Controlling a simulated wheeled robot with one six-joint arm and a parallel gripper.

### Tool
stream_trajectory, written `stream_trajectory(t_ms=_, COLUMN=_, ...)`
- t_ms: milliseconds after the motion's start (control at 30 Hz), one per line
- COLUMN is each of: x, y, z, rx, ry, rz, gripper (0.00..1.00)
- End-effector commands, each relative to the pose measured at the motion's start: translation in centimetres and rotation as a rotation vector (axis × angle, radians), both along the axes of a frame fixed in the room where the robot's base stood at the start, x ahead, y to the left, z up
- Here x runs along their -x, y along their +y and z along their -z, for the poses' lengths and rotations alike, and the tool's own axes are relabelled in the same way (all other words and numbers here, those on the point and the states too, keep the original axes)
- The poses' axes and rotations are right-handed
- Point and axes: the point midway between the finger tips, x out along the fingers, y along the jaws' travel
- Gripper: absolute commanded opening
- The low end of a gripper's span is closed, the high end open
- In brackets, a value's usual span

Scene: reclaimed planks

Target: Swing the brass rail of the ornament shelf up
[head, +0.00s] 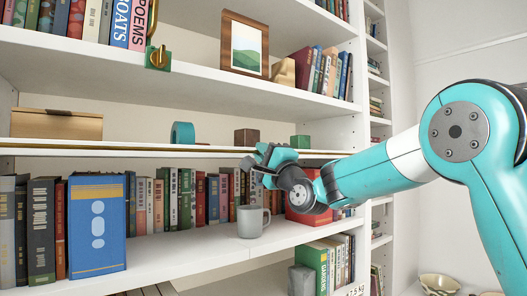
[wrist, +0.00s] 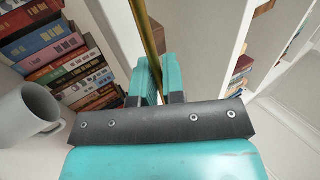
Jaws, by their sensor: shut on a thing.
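The brass rail (head: 120,152) is a thin gold bar running level along the front of the ornament shelf (head: 60,144). In the wrist view the rail (wrist: 147,35) runs from the top edge down between my teal fingers. My gripper (head: 266,157) is at the right part of the rail, and it also shows in the wrist view (wrist: 158,82), shut on the rail. The fingers hide the gripped stretch.
Below stand a row of books (head: 205,200), a grey mug (head: 252,222) close under my gripper, and a red box (head: 303,208) behind my wrist. The shelf above holds a framed picture (head: 245,45) and a green-based brass ornament (head: 157,57). Open room lies in front of the shelves.

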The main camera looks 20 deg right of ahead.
Motion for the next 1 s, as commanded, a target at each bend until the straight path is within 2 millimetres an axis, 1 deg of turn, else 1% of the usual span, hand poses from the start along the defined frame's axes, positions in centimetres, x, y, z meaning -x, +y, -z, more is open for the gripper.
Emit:
stream_trajectory(t_ms=33, x=0.0, y=0.0, z=-0.3, rx=0.001, ry=0.001, rz=0.001, gripper=0.0)
stream_trajectory(t_ms=267, x=0.0, y=0.0, z=-0.8, rx=0.016, ry=0.042, rz=0.001, gripper=0.0)
stream_trajectory(t_ms=467, x=0.0, y=0.0, z=-1.8, rx=0.047, ry=0.14, rz=0.001, gripper=0.0)
stream_trajectory(t_ms=700, x=-0.2, y=0.1, z=-2.9, rx=0.114, ry=0.346, rz=0.001, gripper=0.0)
stream_trajectory(t_ms=1000, x=-0.8, y=0.2, z=-3.6, rx=0.197, ry=0.602, rz=0.001, gripper=0.0)
